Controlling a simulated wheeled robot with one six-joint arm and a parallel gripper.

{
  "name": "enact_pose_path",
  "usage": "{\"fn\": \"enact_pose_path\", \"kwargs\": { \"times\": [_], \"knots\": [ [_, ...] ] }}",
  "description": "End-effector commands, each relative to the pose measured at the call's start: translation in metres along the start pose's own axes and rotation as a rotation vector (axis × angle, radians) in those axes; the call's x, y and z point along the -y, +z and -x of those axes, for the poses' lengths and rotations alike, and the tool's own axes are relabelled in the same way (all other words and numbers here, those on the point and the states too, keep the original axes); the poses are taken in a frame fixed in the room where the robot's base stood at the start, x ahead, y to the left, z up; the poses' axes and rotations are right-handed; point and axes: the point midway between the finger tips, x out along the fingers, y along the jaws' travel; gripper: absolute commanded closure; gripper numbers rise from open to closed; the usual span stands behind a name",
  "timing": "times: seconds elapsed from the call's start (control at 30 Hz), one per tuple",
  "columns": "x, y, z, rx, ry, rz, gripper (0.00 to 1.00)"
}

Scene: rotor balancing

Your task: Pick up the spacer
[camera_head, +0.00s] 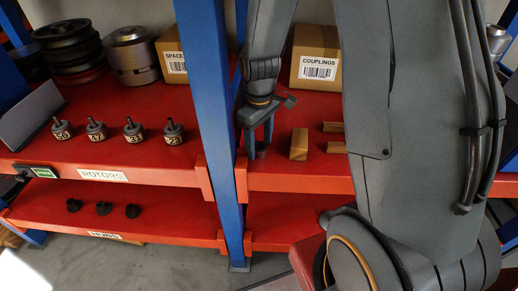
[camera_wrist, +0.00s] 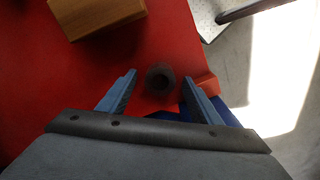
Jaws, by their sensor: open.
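A small dark cylinder, which looks like the spacer (camera_wrist: 160,79), stands on the red shelf near its edge in the wrist view. In the head view it shows as a small dark shape (camera_head: 262,152), partly hidden by my fingers. My gripper (camera_head: 257,143) points down over it at the left end of the right shelf bay. In the wrist view my gripper (camera_wrist: 159,86) is open, with one finger on each side of the cylinder and a visible gap on both sides. I cannot tell how far the fingertips are above the shelf.
A wooden block (camera_head: 299,144) stands right of my gripper; it also shows in the wrist view (camera_wrist: 97,14). More wooden pieces (camera_head: 334,147) lie further right. A blue post (camera_head: 208,90) rises close on the left. A couplings box (camera_head: 316,55) stands behind. Several numbered rotors (camera_head: 132,131) stand left.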

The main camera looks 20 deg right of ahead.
Motion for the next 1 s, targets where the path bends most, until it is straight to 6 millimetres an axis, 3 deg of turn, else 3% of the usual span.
{"fn": "enact_pose_path", "kwargs": {
  "times": [0.07,0.4,0.77,1.0],
  "knots": [
    [0.000,0.000,0.000,0.000,0.000,0.000,0.42],
    [0.000,0.000,0.001,-0.001,0.001,0.000,0.94],
    [0.000,-0.001,0.004,-0.002,0.002,0.000,0.94],
    [-0.001,-0.002,0.023,-0.003,0.002,0.000,0.94]
  ]
}}
